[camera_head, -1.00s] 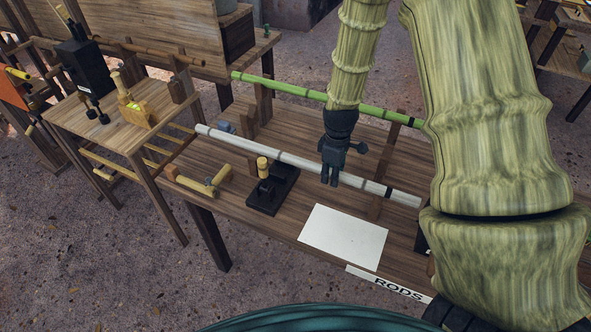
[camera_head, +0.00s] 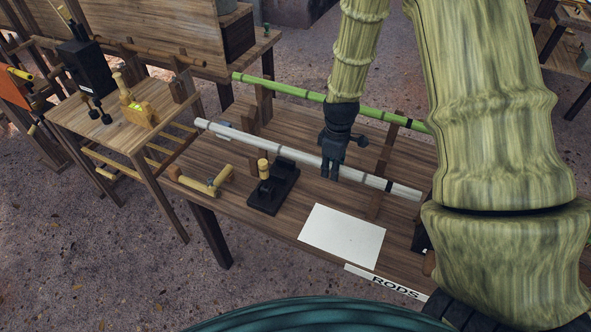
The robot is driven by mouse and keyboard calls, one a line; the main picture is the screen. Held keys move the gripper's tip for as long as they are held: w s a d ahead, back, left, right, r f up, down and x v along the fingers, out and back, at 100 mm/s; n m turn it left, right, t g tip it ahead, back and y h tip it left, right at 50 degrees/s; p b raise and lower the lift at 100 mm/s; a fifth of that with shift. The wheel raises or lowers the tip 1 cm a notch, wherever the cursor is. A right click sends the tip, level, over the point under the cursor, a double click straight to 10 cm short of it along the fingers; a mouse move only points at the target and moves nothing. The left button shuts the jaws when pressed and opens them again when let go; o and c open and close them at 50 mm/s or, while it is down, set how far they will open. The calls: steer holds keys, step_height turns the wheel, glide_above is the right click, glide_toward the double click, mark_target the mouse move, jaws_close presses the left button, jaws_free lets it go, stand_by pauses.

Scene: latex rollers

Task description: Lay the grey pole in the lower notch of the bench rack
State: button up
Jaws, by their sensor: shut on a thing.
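The grey pole (camera_head: 285,154) is a long pale rod with dark bands, running from upper left to lower right above the bench. My gripper (camera_head: 330,172) is shut on it, right of the pole's middle. The bench rack has wooden uprights, one at the left (camera_head: 264,104) and one at the right (camera_head: 383,165). A green pole (camera_head: 300,93) lies across the rack's rear, higher part. The grey pole is in front of the green one. The lower notch cannot be made out, and I cannot tell whether the pole touches the rack.
A black clamp block (camera_head: 273,187) with a wooden knob, a white sheet (camera_head: 342,236) and wooden handles (camera_head: 207,182) lie on the bench (camera_head: 290,226) in front. A "RODS" label (camera_head: 388,282) is on the front edge. A smaller table (camera_head: 120,135) stands at left.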

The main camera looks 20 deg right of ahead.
steer(key=shift+r+p, duration=1.5)
steer(key=shift+r, duration=0.6)
steer(key=w+d+p, duration=0.1)
steer(key=w+d, duration=0.7)
steer(key=d, duration=0.2)
steer(key=shift+w+d, duration=0.15)
steer(key=shift+w, duration=0.2)
stand_by(0.4)
steer(key=shift+f, duration=0.2)
steer(key=shift+f+b, duration=0.45)
steer(key=shift+f, duration=0.9)
steer(key=shift+f+b, duration=0.65)
steer(key=shift+f, duration=0.7)
stand_by(0.7)
